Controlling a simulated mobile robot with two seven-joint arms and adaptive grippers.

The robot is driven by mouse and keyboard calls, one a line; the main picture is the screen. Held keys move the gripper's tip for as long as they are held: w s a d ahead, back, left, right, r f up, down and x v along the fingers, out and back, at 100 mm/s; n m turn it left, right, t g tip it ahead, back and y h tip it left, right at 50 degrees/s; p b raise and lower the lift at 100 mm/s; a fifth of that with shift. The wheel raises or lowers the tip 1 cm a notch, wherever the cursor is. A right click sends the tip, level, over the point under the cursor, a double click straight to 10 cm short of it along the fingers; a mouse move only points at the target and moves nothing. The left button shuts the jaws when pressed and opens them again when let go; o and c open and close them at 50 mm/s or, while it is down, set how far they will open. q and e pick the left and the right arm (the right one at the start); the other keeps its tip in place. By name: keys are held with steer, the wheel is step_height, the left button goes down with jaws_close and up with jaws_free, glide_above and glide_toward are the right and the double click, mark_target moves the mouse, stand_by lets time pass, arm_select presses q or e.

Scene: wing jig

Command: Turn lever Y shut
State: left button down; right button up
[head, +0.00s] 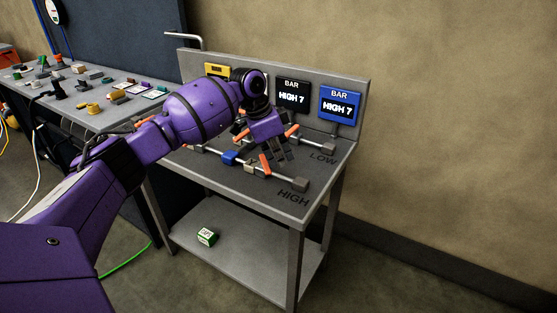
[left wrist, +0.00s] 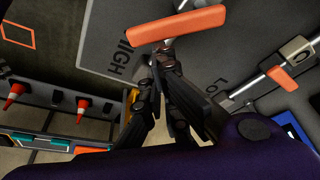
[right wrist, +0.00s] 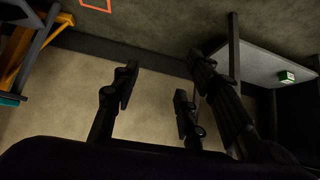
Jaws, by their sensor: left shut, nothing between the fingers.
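Lever Y is most likely the orange handle (head: 265,164) on the front pipe, beside a partly hidden letter Y on the bench top. An orange handle also lies just beyond my left fingertips in the left wrist view (left wrist: 180,25). My left gripper (head: 281,154) is shut and empty, pointing down over the bench close to this handle. I cannot tell whether the fingertips touch it. My right gripper (right wrist: 160,90) is open and empty, away from the bench over the floor in the right wrist view.
The grey bench (head: 235,178) carries pipes and another orange handle (head: 292,131), near the word LOW. Black (head: 292,94) and blue (head: 340,104) gauges both read HIGH 7; a yellow one (head: 216,70) is partly hidden. A green-and-white box (head: 207,236) sits on the lower shelf.

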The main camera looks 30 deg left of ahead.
mark_target(266, 171)
arm_select(q)
steer(key=m, duration=0.2)
steer(key=s+a+m+g, duration=0.1)
steer(key=shift+s+f+m+h, duration=0.1)
steer(key=shift+s+m+h, duration=0.2)
steer(key=shift+m, duration=0.1)
steer(key=shift+s+a+m+g, duration=0.45)
steer(key=shift+s+m, duration=0.3)
steer(key=shift+m, duration=0.45)
steer(key=shift+s+a+p, duration=0.45)
steer(key=shift+a+p, duration=0.1)
steer(key=shift+a, duration=0.15)
arm_select(e)
steer(key=shift+s+a+r, duration=0.25)
steer(key=shift+a+r, duration=0.25)
steer(key=shift+a, duration=0.05)
arm_select(q)
steer(key=shift+s+a, duration=0.1)
arm_select(e)
steer(key=shift+s+d, duration=0.1)
